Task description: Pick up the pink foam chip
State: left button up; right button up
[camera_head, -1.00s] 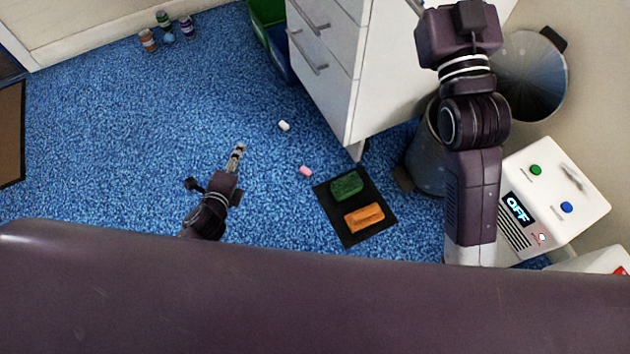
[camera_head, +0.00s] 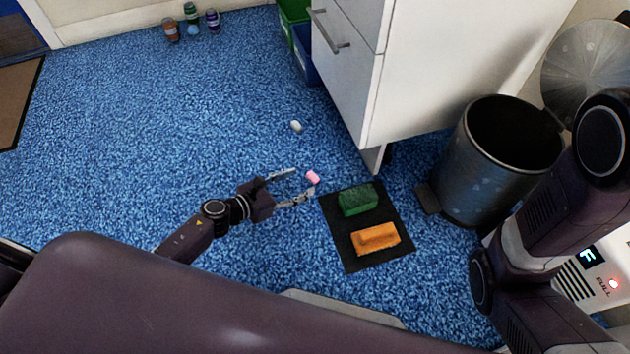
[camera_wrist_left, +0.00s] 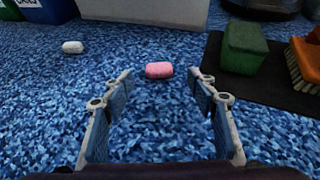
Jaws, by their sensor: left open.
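The pink foam chip (camera_head: 313,177) lies on the blue carpet, left of the black mat's far corner. In the left wrist view the chip (camera_wrist_left: 159,70) lies ahead of the fingertips, near the middle between them. My left gripper (camera_head: 304,180) is open and low over the carpet, its fingers pointing at the chip. In the left wrist view both fingers (camera_wrist_left: 162,82) stand wide apart with nothing between them. My right arm shows at the right of the head view, but its gripper is out of the picture.
A black mat (camera_head: 340,227) bears a green block (camera_head: 358,199) and an orange brush (camera_head: 375,239). A white foam chip (camera_head: 296,126) lies farther back. A white drawer cabinet (camera_head: 385,110), a metal bin (camera_head: 490,165) and several jars stand around. Carpet on the left is clear.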

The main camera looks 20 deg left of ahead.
aim_at(312, 176)
pick_arm(q)
jog(key=b+x, duration=0.2)
jog(key=x, duration=0.4)
jog(key=shift+w+r+b, duration=0.15)
jog(key=shift+w+b, duration=0.15)
jog(key=shift+b, duration=0.1)
jog(key=c, duration=0.8)
